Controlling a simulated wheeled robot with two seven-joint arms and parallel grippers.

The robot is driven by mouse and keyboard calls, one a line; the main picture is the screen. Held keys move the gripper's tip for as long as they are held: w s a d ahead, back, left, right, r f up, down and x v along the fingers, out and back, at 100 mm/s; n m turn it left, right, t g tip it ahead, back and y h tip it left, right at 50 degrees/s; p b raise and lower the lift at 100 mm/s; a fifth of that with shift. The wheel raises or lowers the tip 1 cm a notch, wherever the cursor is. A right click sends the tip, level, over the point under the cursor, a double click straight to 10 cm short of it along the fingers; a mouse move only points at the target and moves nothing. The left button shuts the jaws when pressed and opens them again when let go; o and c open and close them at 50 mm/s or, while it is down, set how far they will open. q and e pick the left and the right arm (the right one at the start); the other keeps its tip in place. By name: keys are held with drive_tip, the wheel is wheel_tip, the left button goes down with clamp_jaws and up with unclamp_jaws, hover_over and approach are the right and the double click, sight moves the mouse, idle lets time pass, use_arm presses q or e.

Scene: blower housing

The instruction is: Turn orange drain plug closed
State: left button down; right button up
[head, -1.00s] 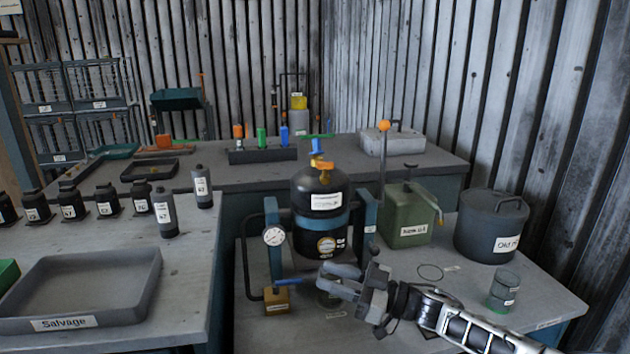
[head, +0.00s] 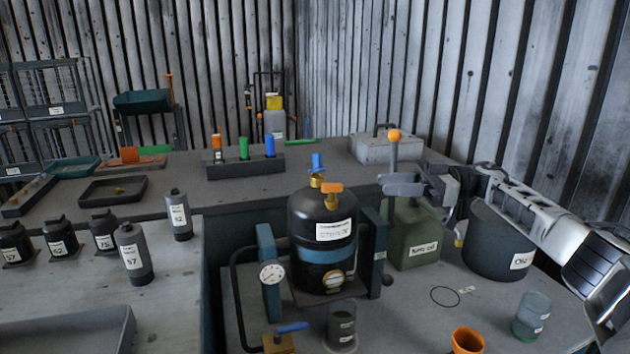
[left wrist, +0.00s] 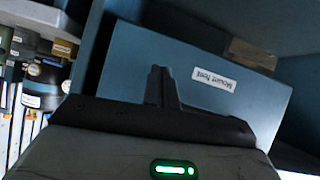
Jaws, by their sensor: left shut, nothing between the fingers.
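A black tank (head: 322,225) with a blue band stands in a blue frame in the head view. On its top are an orange handle (head: 331,188) and a blue valve (head: 317,163). I cannot tell which orange part is the drain plug. My right gripper (head: 402,187) is in front of the upright post of the green can (head: 417,240), right of and apart from the tank's orange handle. Whether its fingers grip the post is unclear. My left gripper (left wrist: 162,87) is shut and empty in the left wrist view, before a blue labelled panel (left wrist: 195,85).
An orange cup (head: 467,341) and a grey-green jar (head: 531,316) stand at the front right. A gauge (head: 271,274) and a blue-handled valve (head: 280,342) sit left of the tank. Bench space in front of the can is mostly clear.

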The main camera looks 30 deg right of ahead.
sight(332, 192)
drive_tip(key=x, duration=0.4)
drive_tip(key=p+x, duration=0.1)
drive_tip(key=x, duration=0.4)
drive_tip(key=p+x, duration=0.1)
drive_tip(key=x, duration=0.4)
drive_tip(key=shift+s+a, duration=0.2)
drive_tip(key=shift+a, duration=0.05)
clamp_jaws()
